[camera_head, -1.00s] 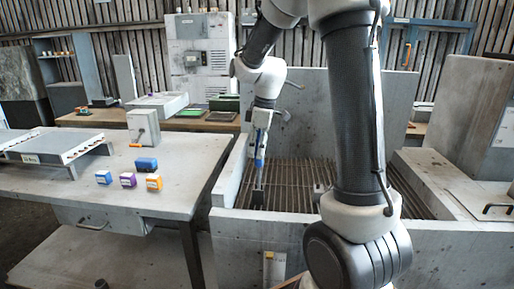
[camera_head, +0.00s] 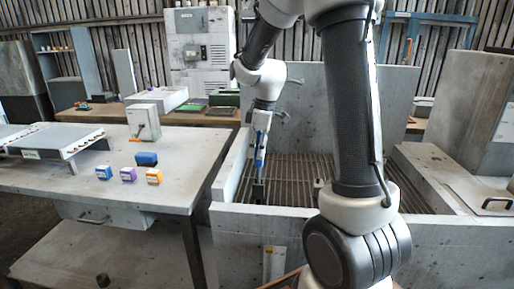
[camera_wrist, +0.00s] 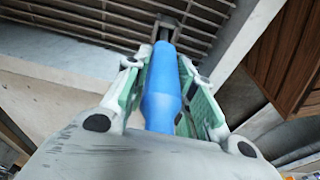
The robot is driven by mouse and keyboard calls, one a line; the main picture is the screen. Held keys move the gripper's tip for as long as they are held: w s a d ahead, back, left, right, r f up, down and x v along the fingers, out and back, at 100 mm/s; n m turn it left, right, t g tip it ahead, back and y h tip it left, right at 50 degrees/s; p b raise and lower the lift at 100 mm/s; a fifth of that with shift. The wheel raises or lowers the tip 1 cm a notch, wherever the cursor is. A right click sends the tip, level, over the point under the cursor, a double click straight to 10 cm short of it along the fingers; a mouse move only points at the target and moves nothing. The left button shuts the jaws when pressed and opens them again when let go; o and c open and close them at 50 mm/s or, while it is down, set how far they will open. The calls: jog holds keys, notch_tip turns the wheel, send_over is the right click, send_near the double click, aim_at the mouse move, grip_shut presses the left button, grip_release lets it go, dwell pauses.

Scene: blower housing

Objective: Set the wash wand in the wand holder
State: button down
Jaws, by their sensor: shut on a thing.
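The wash wand is blue. In the wrist view its thick handle (camera_wrist: 160,88) lies between the green-padded fingers of my gripper (camera_wrist: 160,66), which is shut on it. In the head view the wand (camera_head: 259,157) hangs roughly upright below my gripper (camera_head: 261,134), inside the left part of the grated basin. A small dark upright piece, seemingly the wand holder (camera_head: 258,191), stands at the wand's lower end. In the wrist view a grey forked bracket (camera_wrist: 168,24) surrounds or lies behind the wand's far end. I cannot tell whether the wand is seated in it.
The basin's pale walls (camera_head: 266,222) enclose a slatted grate (camera_head: 300,175). A table (camera_head: 165,190) on the left bears several small coloured boxes (camera_head: 128,174) and a grey box (camera_head: 143,121). A bench with a dark handle (camera_head: 497,204) is on the right.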

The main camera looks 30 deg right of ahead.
dwell(0.4)
jog(key=shift+f, duration=0.95)
dwell(0.3)
jog(key=c, duration=1.1)
grip_release()
jog(key=r, duration=0.4)
jog(key=d+r, duration=0.1)
jog(key=r, duration=0.3)
jog(key=s+r, duration=0.1)
jog(key=r, duration=0.3)
jog(key=shift+d, duration=0.25)
jog(key=shift+s+f, duration=0.1)
